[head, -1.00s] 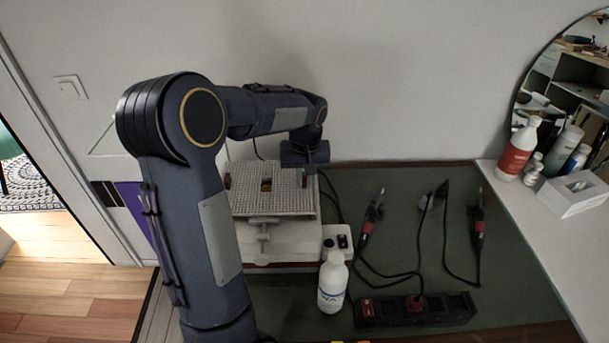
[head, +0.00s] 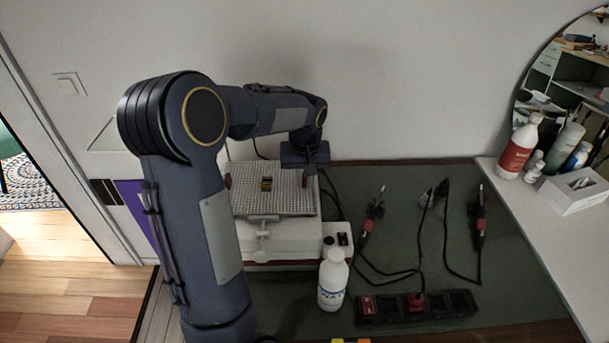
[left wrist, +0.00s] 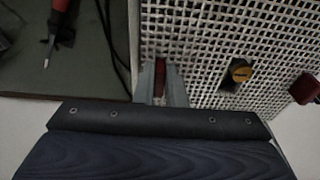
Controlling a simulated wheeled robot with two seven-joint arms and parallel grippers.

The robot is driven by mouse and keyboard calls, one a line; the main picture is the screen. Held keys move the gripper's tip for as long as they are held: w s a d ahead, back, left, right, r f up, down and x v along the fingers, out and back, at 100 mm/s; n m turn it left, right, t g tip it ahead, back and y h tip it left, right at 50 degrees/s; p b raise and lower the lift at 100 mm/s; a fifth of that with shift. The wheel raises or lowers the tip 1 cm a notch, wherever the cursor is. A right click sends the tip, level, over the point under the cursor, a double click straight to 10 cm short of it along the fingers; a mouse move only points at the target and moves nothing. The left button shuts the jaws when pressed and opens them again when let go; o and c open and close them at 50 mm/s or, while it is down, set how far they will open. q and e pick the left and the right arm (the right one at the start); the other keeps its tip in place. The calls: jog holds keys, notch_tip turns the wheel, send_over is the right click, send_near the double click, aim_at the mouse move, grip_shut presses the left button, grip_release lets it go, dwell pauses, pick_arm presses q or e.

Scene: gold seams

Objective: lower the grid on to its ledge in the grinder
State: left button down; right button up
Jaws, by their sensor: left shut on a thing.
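The white grid (head: 245,200) lies over the white grinder (head: 290,238) in the head view, roughly level. A yellow-topped grinding head (head: 266,184) shows in its central opening, and in the left wrist view too (left wrist: 240,72). The grid has a red grip at each side; the left one (head: 227,181) is free. My left gripper (head: 309,172) is at the right side of the grid. In the left wrist view its fingers (left wrist: 160,82) are shut on the other red grip. The ledge under the grid is hidden, so I cannot tell whether the grid touches it. My right gripper is not in view.
A white bottle (head: 333,283) stands in front of the grinder's right corner. A black power strip (head: 440,306) and corded tools (head: 479,225) lie on the green mat (head: 405,185) to the right. The wall is close behind the grinder.

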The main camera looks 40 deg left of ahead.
pick_arm(q)
jog(key=shift+f+b, duration=0.6)
jog(key=shift+f, duration=0.4)
jog(key=c, duration=1.4)
grip_release()
jog(key=shift+r+p, duration=0.8)
jog(key=shift+r, duration=0.1)
jog(key=shift+s+d+r+p, duration=0.1)
jog(key=shift+r+p, duration=0.15)
jog(key=shift+r, duration=0.1)
jog(key=shift+s+d+r+p, duration=0.1)
jog(key=shift+r+p, duration=0.15)
jog(key=shift+r, duration=0.1)
jog(key=shift+w+a+r+p, duration=0.1)
jog(key=shift+r+p, duration=0.8)
jog(key=shift+r, duration=0.15)
jog(key=shift+w+a+r+p, duration=0.1)
jog(key=shift+r+p, duration=0.8)
jog(key=shift+r, duration=0.15)
jog(key=shift+r, duration=0.1)
